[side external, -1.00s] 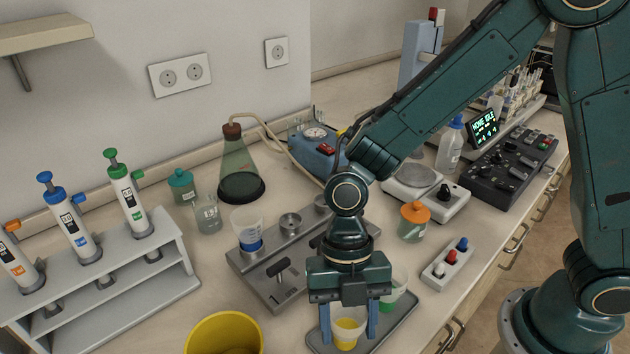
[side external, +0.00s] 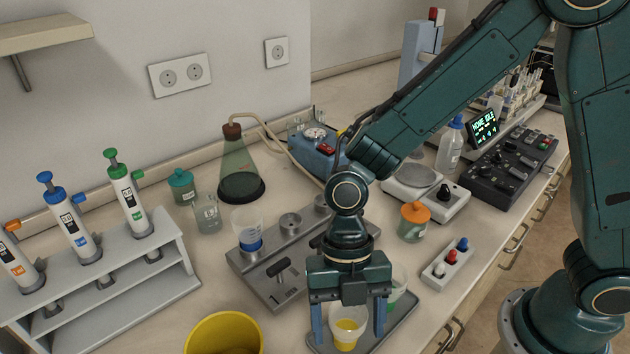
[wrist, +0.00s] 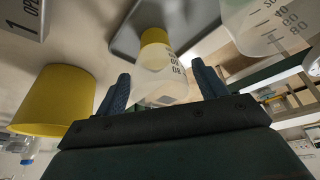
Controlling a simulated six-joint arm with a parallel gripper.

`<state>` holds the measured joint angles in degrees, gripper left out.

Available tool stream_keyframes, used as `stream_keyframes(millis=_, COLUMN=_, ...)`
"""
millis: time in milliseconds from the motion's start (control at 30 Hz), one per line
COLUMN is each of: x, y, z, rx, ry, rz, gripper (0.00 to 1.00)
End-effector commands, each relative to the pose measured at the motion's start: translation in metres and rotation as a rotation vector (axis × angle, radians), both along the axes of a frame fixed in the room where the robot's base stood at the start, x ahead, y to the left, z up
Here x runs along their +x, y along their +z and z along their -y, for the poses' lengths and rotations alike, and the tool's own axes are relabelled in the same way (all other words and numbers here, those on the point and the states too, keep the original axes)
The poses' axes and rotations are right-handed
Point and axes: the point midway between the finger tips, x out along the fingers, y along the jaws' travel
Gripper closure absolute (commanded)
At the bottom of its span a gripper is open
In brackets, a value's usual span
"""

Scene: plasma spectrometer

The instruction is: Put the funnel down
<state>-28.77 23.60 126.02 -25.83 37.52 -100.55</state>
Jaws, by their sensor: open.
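A clear funnel with a yellow lower part (side external: 346,330) stands upright on the grey tray (side external: 403,322) at the front of the bench. My gripper (side external: 348,322) is open, pointing down, with one finger on each side of this funnel and gaps showing between. The wrist view also shows the yellow funnel (wrist: 154,52) between the spread fingers (wrist: 161,78). A second funnel with a green lower part (side external: 396,288) stands on the tray just behind and right, partly hidden by my gripper. A third, blue-based funnel (side external: 247,231) sits in the steel manifold (side external: 252,270).
A yellow bin (side external: 225,335) stands left of the tray. The manifold's handle (side external: 278,268) is close behind left. A block with coloured knobs (side external: 447,264) and an orange-lidded jar (side external: 413,222) lie to the right. A pipette rack (side external: 110,285) fills the far left.

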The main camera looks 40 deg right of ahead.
Motion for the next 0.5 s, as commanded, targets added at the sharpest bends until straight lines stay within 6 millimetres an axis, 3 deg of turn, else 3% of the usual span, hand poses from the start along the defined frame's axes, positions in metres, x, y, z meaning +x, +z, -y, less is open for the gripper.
stream_keyframes(millis=267, x=0.010, y=0.028, z=0.007, rx=0.003, ry=-0.001, rz=0.005, gripper=0.29)
stream_keyframes(millis=500, x=0.023, y=0.064, z=0.015, rx=0.003, ry=-0.002, rz=0.004, gripper=0.29)
